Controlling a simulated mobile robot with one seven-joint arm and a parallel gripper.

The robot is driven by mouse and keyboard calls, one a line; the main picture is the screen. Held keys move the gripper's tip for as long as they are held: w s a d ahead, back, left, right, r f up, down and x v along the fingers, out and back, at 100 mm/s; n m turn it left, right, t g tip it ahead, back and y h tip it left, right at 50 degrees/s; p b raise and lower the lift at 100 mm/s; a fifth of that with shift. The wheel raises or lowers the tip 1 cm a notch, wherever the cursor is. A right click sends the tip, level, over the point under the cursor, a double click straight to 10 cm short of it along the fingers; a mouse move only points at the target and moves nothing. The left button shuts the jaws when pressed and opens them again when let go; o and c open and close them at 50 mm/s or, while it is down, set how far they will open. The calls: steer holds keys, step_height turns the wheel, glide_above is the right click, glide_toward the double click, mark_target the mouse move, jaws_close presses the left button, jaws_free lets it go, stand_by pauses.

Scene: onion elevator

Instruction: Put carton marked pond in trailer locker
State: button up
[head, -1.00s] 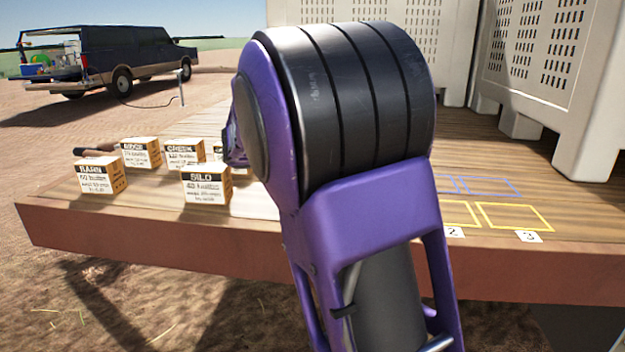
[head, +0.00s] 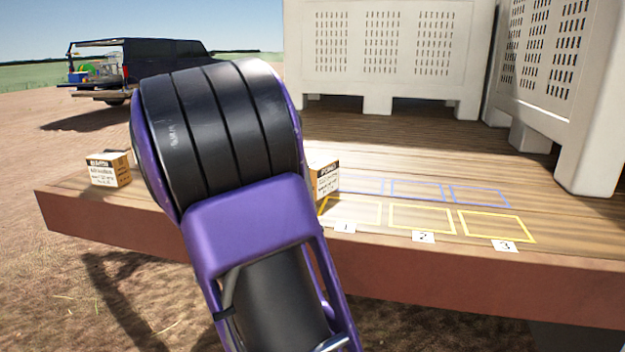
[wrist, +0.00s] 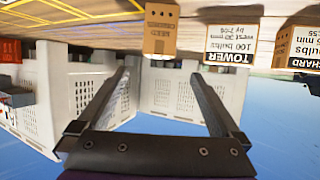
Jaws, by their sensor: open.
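In the head view, a carton (head: 324,181) stands just right of my arm, partly hidden; its label is not clearly readable. Another carton (head: 109,170) with an unclear label stands left of my arm. The upside-down wrist view shows a brown carton (wrist: 160,30) with unclear print, a carton labelled TOWER (wrist: 233,40) and a cut-off carton with a label ending in CHARD (wrist: 299,45). No pond label is clearly readable, and I cannot identify the trailer locker. My gripper (wrist: 160,73) is open, its fingers apart with nothing between them.
The wooden deck (head: 420,148) carries tall white slotted bins (head: 390,45) at the back. Yellow and blue marked rectangles, with number tags (head: 423,237) by the yellow ones, lie empty on its right. A dark vehicle (head: 165,65) with an open rear stands far left.

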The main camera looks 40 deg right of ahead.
mark_target(319, 169)
steer(key=p+x, duration=0.1)
steer(key=x, duration=1.5)
steer(key=shift+s+d, duration=0.1)
steer(key=shift+d, duration=0.15)
steer(key=shift+c, duration=0.2)
jaws_close()
